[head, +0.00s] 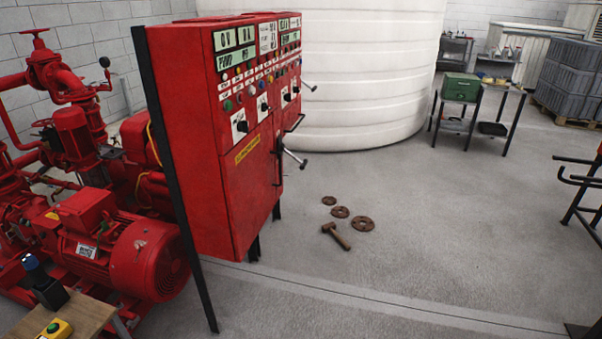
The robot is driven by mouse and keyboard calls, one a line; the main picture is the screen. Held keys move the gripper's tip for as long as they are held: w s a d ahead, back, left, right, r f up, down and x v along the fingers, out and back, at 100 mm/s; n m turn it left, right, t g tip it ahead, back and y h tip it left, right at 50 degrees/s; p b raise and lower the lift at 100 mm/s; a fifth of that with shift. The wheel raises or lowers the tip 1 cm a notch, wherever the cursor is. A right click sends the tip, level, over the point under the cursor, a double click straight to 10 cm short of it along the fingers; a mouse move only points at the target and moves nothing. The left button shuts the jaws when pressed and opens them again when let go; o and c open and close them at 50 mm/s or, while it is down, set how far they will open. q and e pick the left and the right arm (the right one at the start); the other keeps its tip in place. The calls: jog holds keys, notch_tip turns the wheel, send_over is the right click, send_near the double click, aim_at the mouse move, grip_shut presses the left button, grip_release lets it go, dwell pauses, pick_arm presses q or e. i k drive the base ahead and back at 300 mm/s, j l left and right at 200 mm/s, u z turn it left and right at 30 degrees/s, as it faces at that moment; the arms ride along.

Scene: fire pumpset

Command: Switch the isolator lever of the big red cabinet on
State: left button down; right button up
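The big red cabinet (215,150) stands left of the middle, its front turned to the right and seen at a steep angle. Its front carries displays, buttons and dark rotary switches on white plates. A lever with a pale grip (295,158) sticks out at the lower right of the front, close to a dark handle (296,123). Another small lever (309,87) sticks out higher up. I cannot tell which of these is the isolator lever or how it is set. Neither of my grippers shows in the head view.
Rusty flanges (363,223) and a hammer (337,236) lie on the floor right of the cabinet. A red pump set (110,240) fills the left. A white tank (360,75) stands behind. A green box (461,87) sits on a stand. The floor at centre right is clear.

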aim_at(304, 163)
jog(key=i+l, duration=0.45)
jog(key=i, duration=0.25)
jog(key=i+l+u, duration=0.1)
jog(key=i+l, duration=0.3)
jog(key=i, duration=0.3)
jog(key=i+l, duration=0.5)
jog(key=i, duration=0.15)
jog(key=j+u, duration=0.05)
